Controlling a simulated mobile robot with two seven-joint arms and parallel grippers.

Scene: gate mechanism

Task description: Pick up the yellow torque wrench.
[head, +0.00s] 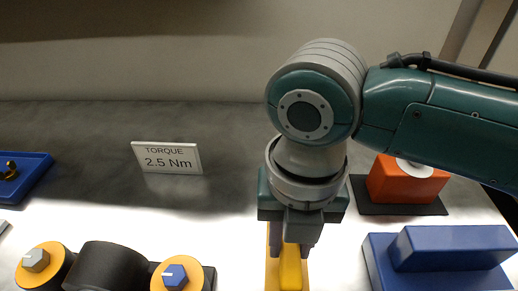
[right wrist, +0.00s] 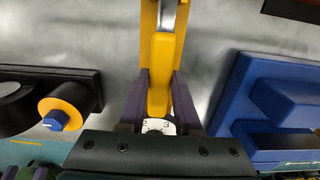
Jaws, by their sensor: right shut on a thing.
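The yellow torque wrench (head: 291,270) is below my right gripper (head: 299,250) at the bottom of the head view, where only part of it shows. In the right wrist view the wrench (right wrist: 161,75) runs lengthwise between the two fingers of my right gripper (right wrist: 159,100), which is shut on it. A small white scale with the digits 2 and 3 shows at the wrench's near end. A yellow holder edge (right wrist: 148,20) lies beside it. I cannot tell whether the wrench is clear of this holder.
A sign (head: 167,158) reads "TORQUE 2.5 Nm". A black mechanism (head: 108,268) with yellow dials stands left of the gripper. A blue block fixture (head: 375,262) is at right, with an orange block (head: 405,182) behind it. A blue tray (head: 38,172) lies far left. The table's middle is clear.

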